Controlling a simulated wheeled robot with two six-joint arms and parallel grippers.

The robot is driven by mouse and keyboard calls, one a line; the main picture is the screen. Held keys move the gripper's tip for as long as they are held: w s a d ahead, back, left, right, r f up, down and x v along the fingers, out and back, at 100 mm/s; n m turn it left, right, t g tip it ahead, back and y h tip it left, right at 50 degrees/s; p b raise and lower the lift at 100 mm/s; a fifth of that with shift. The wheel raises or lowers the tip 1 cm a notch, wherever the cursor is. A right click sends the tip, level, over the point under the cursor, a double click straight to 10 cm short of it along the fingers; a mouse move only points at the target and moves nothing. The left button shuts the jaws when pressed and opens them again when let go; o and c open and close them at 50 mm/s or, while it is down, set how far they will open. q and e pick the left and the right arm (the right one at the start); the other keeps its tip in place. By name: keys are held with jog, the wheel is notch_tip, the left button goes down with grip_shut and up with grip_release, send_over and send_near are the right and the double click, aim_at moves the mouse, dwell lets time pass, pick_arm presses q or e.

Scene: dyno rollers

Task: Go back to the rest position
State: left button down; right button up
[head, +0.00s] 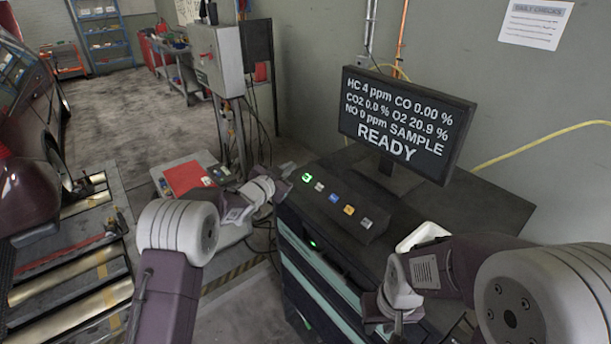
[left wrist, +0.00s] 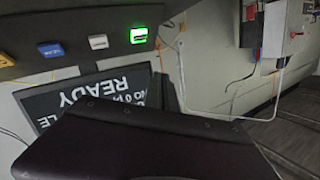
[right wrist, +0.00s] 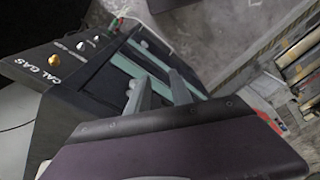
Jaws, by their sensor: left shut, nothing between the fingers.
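My left gripper (head: 288,168) is shut and empty just beside the button panel (head: 345,200) on the analyser cabinet. It is close to the green-lit button (head: 307,177), which also glows in the left wrist view (left wrist: 138,35); I cannot tell whether they touch. My right gripper (head: 398,324) hangs low in front of the cabinet, at the lower right. In the right wrist view its two fingers (right wrist: 157,90) stand apart with nothing seen between them, over the cabinet's drawer fronts. Both arms are bent.
The monitor (head: 402,125) behind the panel reads READY. A white tray (head: 422,236) lies on the cabinet top near my right forearm. A red-topped cart (head: 187,178) stands left of the cabinet. The rollers (head: 75,250) and a dark red car (head: 35,140) are farther left.

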pick_arm(q)
jog(key=shift+f, duration=0.15)
jog(key=s+a+r+n+t+y+b, duration=0.1)
jog(key=s+a+r+b, duration=0.1)
jog(key=a+r+b, duration=0.3)
jog(key=s+a+f+n+g+y, duration=0.2)
jog(key=s+a+f+n+y, duration=0.3)
jog(key=s, duration=0.3)
jog(key=s+a+f+n+g, duration=0.1)
jog(key=s+f+g, duration=0.3)
jog(key=s, duration=0.6)
jog(key=s+a+f+n+g+y, duration=0.1)
jog(key=s+a+f+n+g, duration=0.1)
jog(key=s+f, duration=0.7)
jog(key=s+a+f+n+g, duration=0.1)
jog(key=s+a+f+g, duration=0.2)
jog(key=s, duration=0.9)
notch_tip(320, 180, down, 4)
jog(key=g+b, duration=0.1)
jog(key=g, duration=0.2)
jog(key=shift+s+n+y, duration=0.15)
jog(key=shift+n+y, duration=0.15)
